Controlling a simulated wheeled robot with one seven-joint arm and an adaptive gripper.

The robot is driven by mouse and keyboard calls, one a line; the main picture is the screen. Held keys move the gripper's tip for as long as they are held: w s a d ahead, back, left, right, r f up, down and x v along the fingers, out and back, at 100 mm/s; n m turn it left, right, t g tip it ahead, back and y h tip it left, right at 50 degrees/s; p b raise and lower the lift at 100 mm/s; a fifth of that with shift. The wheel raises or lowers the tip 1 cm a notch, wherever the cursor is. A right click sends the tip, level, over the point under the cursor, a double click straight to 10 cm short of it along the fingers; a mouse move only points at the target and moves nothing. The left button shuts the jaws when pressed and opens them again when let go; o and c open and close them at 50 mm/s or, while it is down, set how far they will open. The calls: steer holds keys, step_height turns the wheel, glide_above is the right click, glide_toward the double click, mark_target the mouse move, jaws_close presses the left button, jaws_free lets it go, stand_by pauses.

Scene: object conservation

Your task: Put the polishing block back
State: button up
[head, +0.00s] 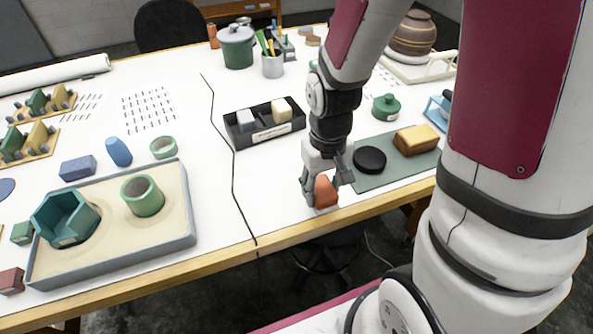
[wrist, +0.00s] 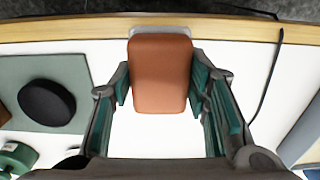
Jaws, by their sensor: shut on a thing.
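An orange-brown block (head: 325,191) is between the fingers of my gripper (head: 322,184), at the table's front edge left of the green mat. In the wrist view the block (wrist: 160,75) is upright in the picture, with a finger of my gripper (wrist: 160,92) against each long side. A light grey layer shows along its far end. Whether its underside touches the table is hard to tell. A black divided tray (head: 232,138) stands behind and left of my gripper. It holds a pale grey block (head: 246,118) and a cream block (head: 282,109), with dark bare space between them; its label is unreadable.
The green mat (head: 370,181) carries a black disc (head: 370,159) and a tan-topped block (head: 416,139). A black cord (head: 233,190) runs left of the divided tray. A sand tray (head: 190,220) stands at left. White table is clear between gripper and divided tray.

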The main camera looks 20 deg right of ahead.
steer(key=w, duration=0.5)
steer(key=w+a, duration=0.1)
steer(key=w, duration=0.2)
steer(key=shift+w+a+f, duration=0.1)
steer(key=shift+w+f, duration=0.2)
steer(key=shift+w+f+p, duration=0.1)
steer(key=shift+f+p, duration=0.4)
steer(key=shift+f, duration=1.3)
steer(key=o, duration=1.1)
steer(key=shift+f, duration=0.15)
